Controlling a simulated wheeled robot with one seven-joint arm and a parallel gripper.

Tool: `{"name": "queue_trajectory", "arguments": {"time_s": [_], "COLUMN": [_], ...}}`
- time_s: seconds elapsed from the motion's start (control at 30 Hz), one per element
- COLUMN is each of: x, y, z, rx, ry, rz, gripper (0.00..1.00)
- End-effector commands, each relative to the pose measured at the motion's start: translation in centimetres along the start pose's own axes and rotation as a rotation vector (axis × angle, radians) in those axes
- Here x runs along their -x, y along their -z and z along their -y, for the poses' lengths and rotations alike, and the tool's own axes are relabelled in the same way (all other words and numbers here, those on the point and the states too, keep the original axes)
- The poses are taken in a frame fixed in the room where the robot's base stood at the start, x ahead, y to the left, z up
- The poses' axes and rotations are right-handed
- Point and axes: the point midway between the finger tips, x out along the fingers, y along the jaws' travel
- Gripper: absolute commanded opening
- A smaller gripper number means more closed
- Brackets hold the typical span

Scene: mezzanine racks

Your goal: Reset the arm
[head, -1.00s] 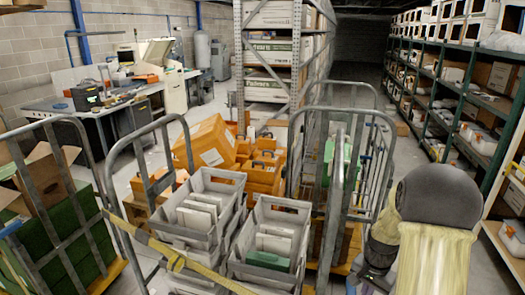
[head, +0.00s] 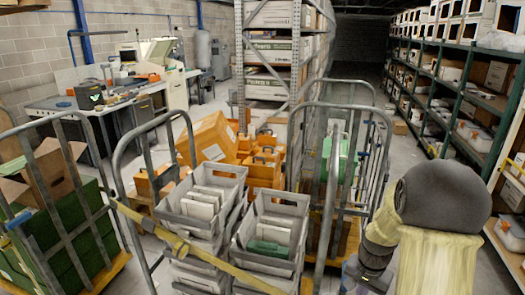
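My arm shows at the lower right of the head view, with a dark rounded joint and a pale yellowish link. A dark jointed part runs down from it on its left side, toward what looks like my gripper (head: 368,279) near the bottom edge. Its fingertips are not clear, so I cannot tell whether it is open or shut. I see no object held there. The metal cart frame (head: 322,225) stands just left of that part; I cannot tell whether they touch.
Grey totes (head: 262,262) sit stacked in a caged cart with a yellow strap (head: 160,238). Orange cases (head: 212,140) lie behind. A cart with green crates (head: 62,240) stands left. Green shelving (head: 470,100) lines the right, with open aisle floor (head: 408,160) beside it.

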Motion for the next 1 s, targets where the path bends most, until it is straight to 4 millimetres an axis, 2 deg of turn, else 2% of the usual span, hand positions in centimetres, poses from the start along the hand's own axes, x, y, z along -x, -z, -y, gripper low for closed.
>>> {"name": "queue_trajectory", "arguments": {"time_s": [0.27, 0.37, 0.6, 0.7, 0.8, 1.0], "x": [2.0, 2.9, 4.8, 5.1, 5.2, 5.3], "y": [-3.8, -5.9, -13.1, -14.9, -15.6, -15.7], "z": [1.3, 1.7, 1.9, 1.7, 1.5, 1.5], "rx": [0.172, 0.263, 0.567, 0.649, 0.682, 0.685], "ry": [0.023, 0.034, 0.066, 0.073, 0.076, 0.076], "rz": [-0.046, -0.071, -0.155, -0.178, -0.188, -0.188], "gripper": [0.0, 0.0, 0.0, 0.0, 0.0, 0.0]}}
